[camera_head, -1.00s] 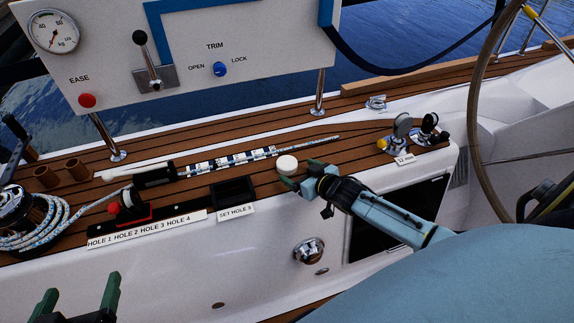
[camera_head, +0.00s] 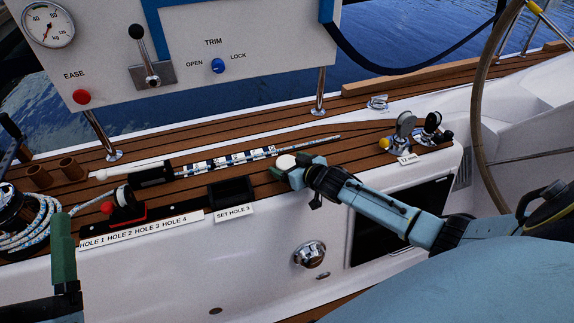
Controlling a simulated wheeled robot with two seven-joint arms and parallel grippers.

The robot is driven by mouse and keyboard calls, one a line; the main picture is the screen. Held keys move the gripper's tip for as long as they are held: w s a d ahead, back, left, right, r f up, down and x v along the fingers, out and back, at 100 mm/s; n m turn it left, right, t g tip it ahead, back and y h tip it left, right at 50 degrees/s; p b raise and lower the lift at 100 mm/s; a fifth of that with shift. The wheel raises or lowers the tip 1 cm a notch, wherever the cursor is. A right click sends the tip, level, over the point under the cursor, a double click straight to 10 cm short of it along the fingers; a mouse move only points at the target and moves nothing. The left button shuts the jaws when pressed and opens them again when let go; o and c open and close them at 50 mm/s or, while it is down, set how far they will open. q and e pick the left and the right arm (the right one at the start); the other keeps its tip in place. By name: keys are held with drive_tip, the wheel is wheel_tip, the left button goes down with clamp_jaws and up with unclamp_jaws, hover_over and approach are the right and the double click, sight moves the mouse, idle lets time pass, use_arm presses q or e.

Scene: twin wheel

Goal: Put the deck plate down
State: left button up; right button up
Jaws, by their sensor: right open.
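A white round disc (camera_head: 286,162), which looks like the deck plate, sits at the teak side deck, right of the black SET HOLE 3 recess. My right gripper (camera_head: 294,168) is open at the disc, with its green fingertips on either side of it. The fingers and wrist partly cover the disc, and I cannot tell whether they touch it. My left gripper (camera_head: 64,250) stands upright at the lower left, in front of the white cockpit side. Only one green finger shows clearly, so its opening is unclear. It is well apart from the disc.
A red-knobbed device (camera_head: 122,208) stands by the hole labels. Metal fittings (camera_head: 405,128) stand to the right. The instrument panel (camera_head: 250,50) overhangs the deck behind.

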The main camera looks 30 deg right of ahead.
drive_tip(key=c, duration=1.1)
drive_tip(key=shift+o, duration=0.2)
drive_tip(key=shift+r, duration=0.1)
